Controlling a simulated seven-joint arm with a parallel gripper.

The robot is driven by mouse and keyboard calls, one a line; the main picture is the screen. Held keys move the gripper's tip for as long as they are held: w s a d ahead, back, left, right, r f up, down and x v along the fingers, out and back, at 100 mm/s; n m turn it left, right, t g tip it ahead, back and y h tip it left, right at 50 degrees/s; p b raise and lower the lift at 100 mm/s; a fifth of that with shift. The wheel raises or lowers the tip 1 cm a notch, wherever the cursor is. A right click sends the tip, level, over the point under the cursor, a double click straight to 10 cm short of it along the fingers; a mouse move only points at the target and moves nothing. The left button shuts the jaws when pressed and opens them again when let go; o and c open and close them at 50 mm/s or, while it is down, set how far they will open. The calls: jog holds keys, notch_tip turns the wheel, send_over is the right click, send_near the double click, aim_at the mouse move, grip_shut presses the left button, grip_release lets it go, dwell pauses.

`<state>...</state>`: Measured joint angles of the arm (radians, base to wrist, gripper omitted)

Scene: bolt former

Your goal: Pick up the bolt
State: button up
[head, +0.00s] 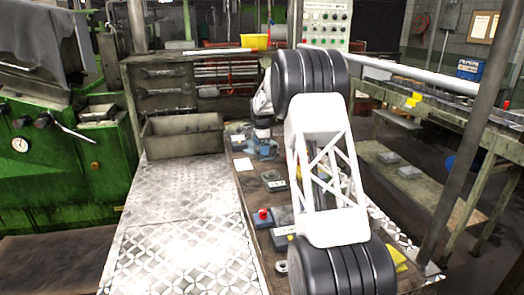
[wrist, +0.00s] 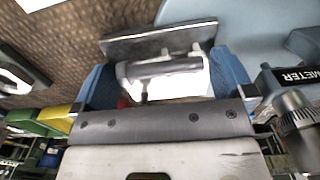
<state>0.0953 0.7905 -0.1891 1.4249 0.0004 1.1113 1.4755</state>
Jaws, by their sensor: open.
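I cannot make out the bolt with certainty in either view. In the head view my gripper (head: 262,124) is small, partly behind my arm, and hangs close above a blue vise-like tool (head: 265,146) on the bench. In the wrist view my gripper (wrist: 162,103) is open, its fingers far apart at left and right. Nothing is visibly held.
In the head view, a grey metal bin (head: 183,137) stands left of the tool. Small boxes (head: 274,182) lie on the bench. The plated walkway (head: 180,235) is clear.

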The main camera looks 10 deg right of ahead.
jog(key=c, duration=0.9)
jog(key=shift+o, duration=0.2)
jog(key=shift+r, duration=0.1)
jog(key=shift+r, duration=1.55)
jog(key=shift+s+r, duration=0.15)
jog(key=shift+s+a+r, duration=0.25)
jog(key=shift+s, duration=2.35)
jog(key=shift+s+a+r, duration=0.2)
jog(key=shift+s+a, duration=0.05)
jog(key=shift+s, duration=2.4)
jog(key=shift+s+a+r, duration=0.25)
jog(key=shift+s, duration=2.35)
jog(key=shift+r, duration=0.1)
jog(key=shift+r, duration=1.4)
